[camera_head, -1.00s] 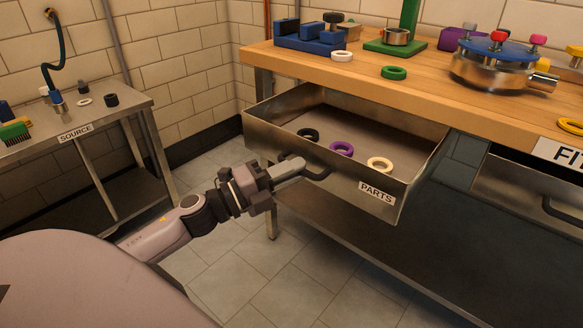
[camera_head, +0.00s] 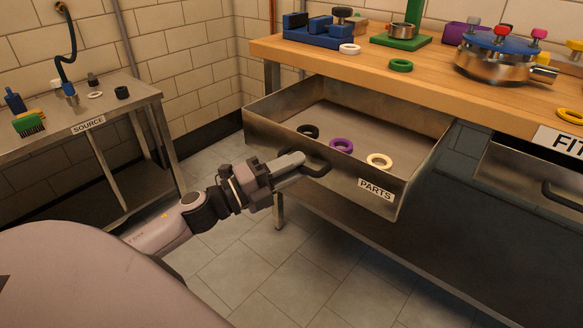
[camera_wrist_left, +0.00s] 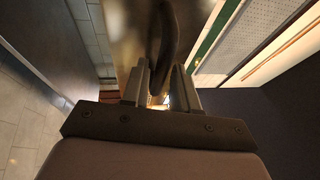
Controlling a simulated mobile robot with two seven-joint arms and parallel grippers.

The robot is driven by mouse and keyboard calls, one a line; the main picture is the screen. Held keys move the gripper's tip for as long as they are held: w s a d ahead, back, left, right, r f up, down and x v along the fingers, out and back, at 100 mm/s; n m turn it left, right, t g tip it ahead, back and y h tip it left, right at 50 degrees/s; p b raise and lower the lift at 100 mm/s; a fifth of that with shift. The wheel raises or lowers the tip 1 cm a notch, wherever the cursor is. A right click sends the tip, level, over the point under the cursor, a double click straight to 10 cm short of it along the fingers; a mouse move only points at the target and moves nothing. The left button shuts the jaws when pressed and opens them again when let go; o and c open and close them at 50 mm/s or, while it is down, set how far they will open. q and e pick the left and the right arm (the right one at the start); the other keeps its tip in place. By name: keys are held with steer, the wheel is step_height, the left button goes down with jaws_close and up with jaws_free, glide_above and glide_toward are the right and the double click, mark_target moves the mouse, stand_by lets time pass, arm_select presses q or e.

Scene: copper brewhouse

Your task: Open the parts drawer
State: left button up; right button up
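The parts drawer (camera_head: 415,187) is a grey metal drawer under the wooden bench top, labelled PARTS, and stands well out from the bench. A black ring (camera_head: 308,131), a purple ring (camera_head: 341,146) and a cream ring (camera_head: 380,161) lie inside. Its dark bar handle (camera_head: 320,168) is on the front face. My left gripper (camera_head: 300,158) is at the left part of the handle. My right gripper is not in view.
The bench top (camera_head: 335,65) carries a blue fixture, a green stand, loose rings and a round metal vessel (camera_head: 495,62). A second drawer (camera_head: 530,180) is at the right. The SOURCE table (camera_head: 150,100) stands left. Tiled floor (camera_head: 240,285) is clear below the gripper.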

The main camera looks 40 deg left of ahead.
arm_select(q)
steer(key=shift+o, duration=0.3)
steer(key=v, duration=0.7)
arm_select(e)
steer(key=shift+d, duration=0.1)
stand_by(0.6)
